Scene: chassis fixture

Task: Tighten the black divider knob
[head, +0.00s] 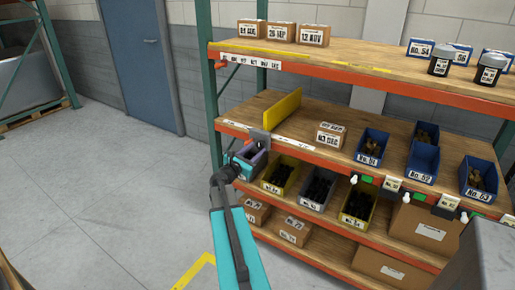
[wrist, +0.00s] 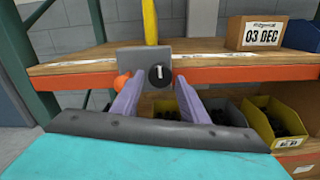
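The black divider knob (wrist: 158,76) is round with a white line standing upright on it. It sits on a grey clamp block (wrist: 135,60) at the front edge of the middle shelf, below the yellow divider (wrist: 150,22). In the head view, the yellow divider (head: 283,108) stands on the shelf and the grey block (head: 259,137) shows at its near end; the knob cannot be made out there. My gripper (wrist: 155,92) is open, its two purple fingers apart, pointing at the block. The knob appears between and just beyond the fingertips, and contact is not visible.
An orange ball-like part (wrist: 123,83) is beside the left finger. A "03 DEC" box (head: 330,135) stands on the shelf right of the divider. The floor at left is clear.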

